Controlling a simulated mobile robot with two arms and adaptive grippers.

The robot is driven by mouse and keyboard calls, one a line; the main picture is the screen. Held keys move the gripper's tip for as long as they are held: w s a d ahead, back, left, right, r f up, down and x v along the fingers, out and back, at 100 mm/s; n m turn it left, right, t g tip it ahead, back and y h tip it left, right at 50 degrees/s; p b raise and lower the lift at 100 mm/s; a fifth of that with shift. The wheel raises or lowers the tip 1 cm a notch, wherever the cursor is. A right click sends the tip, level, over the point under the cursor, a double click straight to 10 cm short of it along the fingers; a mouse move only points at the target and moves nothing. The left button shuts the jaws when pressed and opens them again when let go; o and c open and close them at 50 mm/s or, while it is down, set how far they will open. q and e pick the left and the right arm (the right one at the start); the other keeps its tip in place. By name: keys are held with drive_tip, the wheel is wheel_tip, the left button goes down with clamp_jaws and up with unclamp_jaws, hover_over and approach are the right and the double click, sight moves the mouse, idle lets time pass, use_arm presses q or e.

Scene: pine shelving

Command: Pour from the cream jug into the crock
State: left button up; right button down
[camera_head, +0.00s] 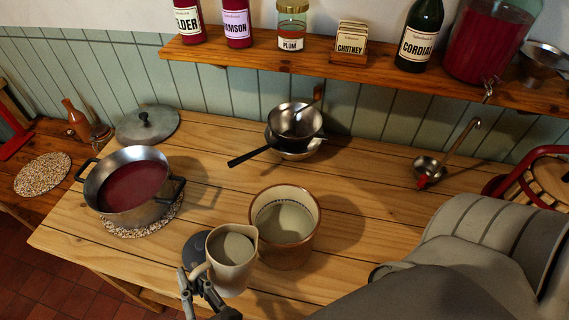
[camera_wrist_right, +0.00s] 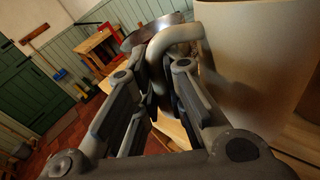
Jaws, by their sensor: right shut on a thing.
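The cream jug (camera_head: 232,262) is a pale jug with greyish contents visible inside, at the front of the table in the head view. It looks nearly upright, its spout toward the crock. The crock (camera_head: 286,240) is a cream pot with a brown rim just right of and behind the jug; its inside looks greyish. My right gripper (camera_head: 200,284) is shut on the jug's handle at its left side. The right wrist view shows the fingers (camera_wrist_right: 160,95) around the handle (camera_wrist_right: 172,38), with the jug's wall (camera_wrist_right: 255,60) filling the right. My left gripper does not show.
A steel pot of red liquid (camera_head: 133,187) stands on a speckled mat at left, a grey lid (camera_head: 147,124) behind it. Stacked pans (camera_head: 294,122) and a ladle (camera_head: 430,168) lie further back. A shelf (camera_head: 330,68) with bottles runs above. My grey arm covers the lower right.

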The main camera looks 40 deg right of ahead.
sight(195, 270)
drive_tip(key=shift+w+d+r+m+p, duration=0.1)
drive_tip(key=shift+d+r+m+p, duration=0.15)
drive_tip(key=shift+r+p, duration=0.4)
drive_tip(key=shift+d+r+m+p, duration=0.25)
drive_tip(key=shift+r+p, duration=0.25)
drive_tip(key=shift+r, duration=0.2)
drive_tip(key=shift+r, duration=0.25)
drive_tip(key=shift+d+r+p, duration=0.2)
drive_tip(key=shift+d+p, duration=0.05)
drive_tip(key=shift+p, duration=0.2)
drive_tip(key=shift+d+r+m, duration=0.1)
drive_tip(key=shift+r+m, duration=0.25)
drive_tip(key=shift+m, duration=0.05)
drive_tip(key=shift+d+r+p, duration=0.25)
drive_tip(key=shift+r+p, duration=0.25)
drive_tip(key=shift+p, duration=0.25)
drive_tip(key=shift+w+d+r+m+p, duration=0.1)
drive_tip(key=shift+d+r+m+p, duration=0.05)
drive_tip(key=shift+r+m+p, duration=0.2)
drive_tip(key=shift+d+r+m+y+p, duration=0.25)
drive_tip(key=shift+r+y+p, duration=0.05)
drive_tip(key=shift+y, duration=0.1)
drive_tip(key=shift+d+r, duration=0.1)
drive_tip(key=shift+d, duration=0.05)
drive_tip(key=shift+d+r+g+p, duration=0.15)
drive_tip(key=shift+r+g+p, duration=0.05)
drive_tip(key=shift+g+p, duration=0.1)
